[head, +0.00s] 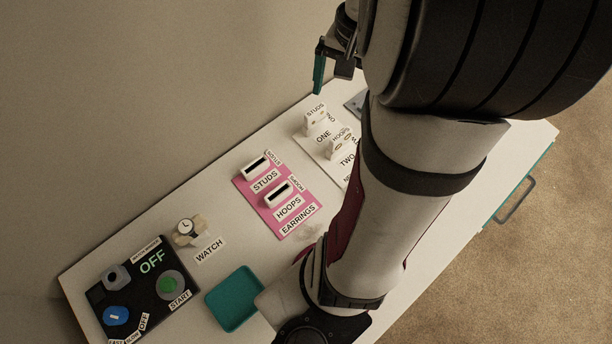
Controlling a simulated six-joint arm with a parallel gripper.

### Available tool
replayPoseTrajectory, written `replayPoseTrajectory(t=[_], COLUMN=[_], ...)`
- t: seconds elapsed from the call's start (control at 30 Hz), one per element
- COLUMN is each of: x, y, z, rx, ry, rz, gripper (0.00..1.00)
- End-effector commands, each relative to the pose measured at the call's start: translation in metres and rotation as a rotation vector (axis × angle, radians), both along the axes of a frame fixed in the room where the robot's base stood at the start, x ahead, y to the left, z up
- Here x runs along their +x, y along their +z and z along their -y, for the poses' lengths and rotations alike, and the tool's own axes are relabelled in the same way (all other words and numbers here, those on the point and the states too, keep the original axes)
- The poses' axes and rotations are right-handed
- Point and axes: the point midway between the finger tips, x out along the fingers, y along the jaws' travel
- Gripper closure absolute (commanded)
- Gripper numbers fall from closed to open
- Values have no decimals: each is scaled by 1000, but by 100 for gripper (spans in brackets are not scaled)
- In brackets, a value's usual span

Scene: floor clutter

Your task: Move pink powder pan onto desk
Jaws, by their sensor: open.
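I cannot pick out a pink powder pan in the head view. The desk (150,258) is a long white top running diagonally along the wall. The only clear pink thing on it is a flat panel (277,222) labelled EARRINGS, with two white slotted pieces marked STUDS and HOOPS. My gripper (331,68) is at the top centre, above the far part of the desk. It is open, with a teal finger showing, and I see nothing between its fingers. My arm hides much of the desk's right side.
A black control box (143,285), a watch on a stand (187,231) and a teal square tray (234,299) stand at the left. A white labelled board (327,137) lies partly behind my arm. A drawer handle (515,201) sticks out over the carpet (540,270).

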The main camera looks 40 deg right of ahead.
Motion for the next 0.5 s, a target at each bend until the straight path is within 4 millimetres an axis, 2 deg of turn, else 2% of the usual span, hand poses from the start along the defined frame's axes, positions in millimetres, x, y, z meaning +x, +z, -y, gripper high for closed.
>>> replayPoseTrajectory(t=[0.03, 0.1, 0.2, 0.27, 0.33, 0.5], x=[6, -12, -53, -73, -86, -91], y=[14, 22, 20, 17, 14, 13], z=[-64, -143, -208, -227, -237, -240], rx=[8, 38, 73, 87, 96, 100], ry=[142, 319, 508, 579, 625, 637], rz=[14, 22, 20, 17, 14, 12], gripper=[0, 0, 0, 0, 0, 0])
